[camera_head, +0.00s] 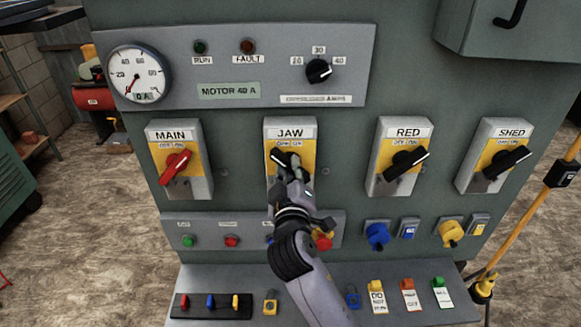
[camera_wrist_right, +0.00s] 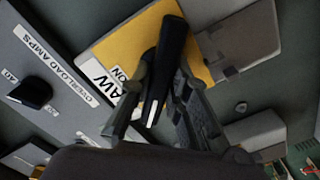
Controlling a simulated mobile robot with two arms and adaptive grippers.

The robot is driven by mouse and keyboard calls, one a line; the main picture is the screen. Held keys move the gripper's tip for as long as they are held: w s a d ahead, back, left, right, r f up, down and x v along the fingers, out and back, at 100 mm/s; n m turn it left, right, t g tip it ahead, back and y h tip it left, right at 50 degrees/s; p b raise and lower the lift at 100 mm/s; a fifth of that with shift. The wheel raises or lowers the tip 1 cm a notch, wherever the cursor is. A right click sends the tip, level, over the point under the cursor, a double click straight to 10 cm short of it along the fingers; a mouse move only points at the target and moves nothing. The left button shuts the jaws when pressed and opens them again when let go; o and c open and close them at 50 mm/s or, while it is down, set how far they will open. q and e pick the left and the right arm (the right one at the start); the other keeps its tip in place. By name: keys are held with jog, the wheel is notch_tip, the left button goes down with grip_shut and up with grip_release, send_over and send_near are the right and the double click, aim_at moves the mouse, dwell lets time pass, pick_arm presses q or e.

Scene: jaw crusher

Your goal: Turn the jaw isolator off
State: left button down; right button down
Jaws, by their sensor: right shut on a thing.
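The jaw isolator (camera_head: 290,134) is a grey box with a yellow plate, labelled JAW, on the panel front. Its black rotary handle (camera_head: 277,155) shows only in part behind my gripper, its visible end pointing up and left. My right gripper (camera_head: 293,165) is at this handle, reaching up from below. In the right wrist view the black handle (camera_wrist_right: 174,45) with its white end mark lies between the two fingers of my right gripper (camera_wrist_right: 160,98), which is shut on it. The OFF/ON marks above the handle are partly covered. My left gripper is not in view.
The MAIN isolator (camera_head: 177,165) with a red handle is left; the RED (camera_head: 405,163) and SHED (camera_head: 507,160) isolators with black handles are right. Below are push buttons (camera_head: 231,241) and a shelf (camera_head: 330,302) with padlocks and tags. A yellow pole (camera_head: 530,211) stands at right.

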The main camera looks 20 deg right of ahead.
jog(key=c, duration=1.5)
grip_release()
jog(key=shift+s, duration=0.1)
jog(key=v, duration=1.2)
